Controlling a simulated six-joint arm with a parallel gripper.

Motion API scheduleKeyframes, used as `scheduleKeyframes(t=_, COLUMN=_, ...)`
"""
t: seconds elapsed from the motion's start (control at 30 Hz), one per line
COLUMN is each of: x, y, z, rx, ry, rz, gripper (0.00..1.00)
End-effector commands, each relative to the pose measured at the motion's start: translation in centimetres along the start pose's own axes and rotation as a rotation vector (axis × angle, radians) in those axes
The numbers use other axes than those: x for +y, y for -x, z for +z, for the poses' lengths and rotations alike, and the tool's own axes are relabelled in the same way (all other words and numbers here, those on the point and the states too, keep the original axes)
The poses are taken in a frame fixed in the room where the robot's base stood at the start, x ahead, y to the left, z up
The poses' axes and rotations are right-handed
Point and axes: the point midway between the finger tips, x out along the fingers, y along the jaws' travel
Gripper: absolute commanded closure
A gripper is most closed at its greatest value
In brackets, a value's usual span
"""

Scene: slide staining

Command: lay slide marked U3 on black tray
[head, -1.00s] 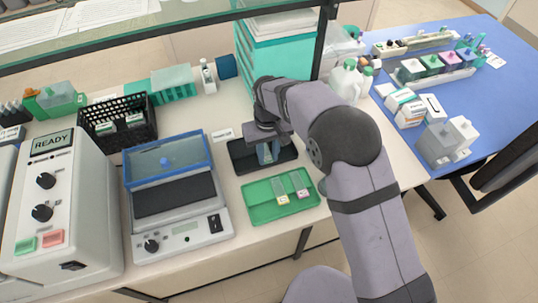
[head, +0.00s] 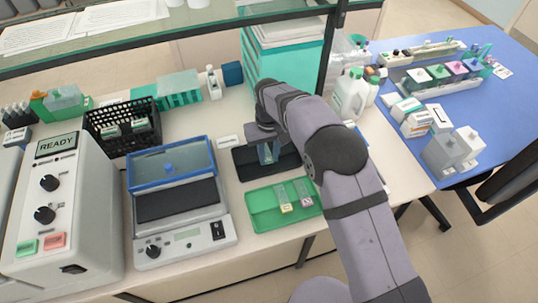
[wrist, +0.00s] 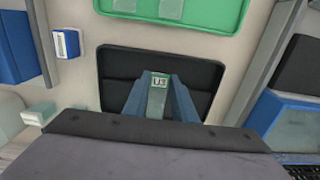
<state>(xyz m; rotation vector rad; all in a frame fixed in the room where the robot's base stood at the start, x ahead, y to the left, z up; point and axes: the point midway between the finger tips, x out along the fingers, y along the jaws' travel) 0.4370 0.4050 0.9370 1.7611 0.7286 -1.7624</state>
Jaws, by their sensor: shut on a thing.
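The slide marked U3 (wrist: 159,81) is between the blue fingers of my gripper (wrist: 160,92), its white label facing the wrist camera. Most of its glass is hidden by the fingers. My gripper (head: 268,155) is shut on it over the black tray (head: 245,168). The black tray also fills the middle of the wrist view (wrist: 118,65), with the fingers over its inner area. I cannot tell whether the slide touches the tray's floor.
A green tray (head: 262,222) with two labelled slides (head: 285,199) lies in front of the black tray. A scale with a blue-rimmed lid (head: 172,168) stands to the left. A black basket (head: 122,125) and teal boxes (head: 180,88) stand behind. A white jug (head: 350,95) stands behind right.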

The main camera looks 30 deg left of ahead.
Motion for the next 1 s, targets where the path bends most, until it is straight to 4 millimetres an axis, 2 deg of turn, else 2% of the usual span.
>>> scheduleKeyframes(t=0.87, x=-0.01, y=-0.51, z=0.01, rx=0.000, ry=0.000, rz=0.000, gripper=0.98)
scheduleKeyframes(t=0.9, x=-0.01, y=-0.48, z=0.01, rx=0.000, ry=0.000, rz=0.000, gripper=0.69)
scheduleKeyframes(t=0.97, x=-0.01, y=-0.47, z=0.01, rx=0.000, ry=0.000, rz=0.000, gripper=0.54)
scheduleKeyframes(t=1.0, x=-0.01, y=-0.48, z=0.01, rx=0.000, ry=0.000, rz=0.000, gripper=0.54)
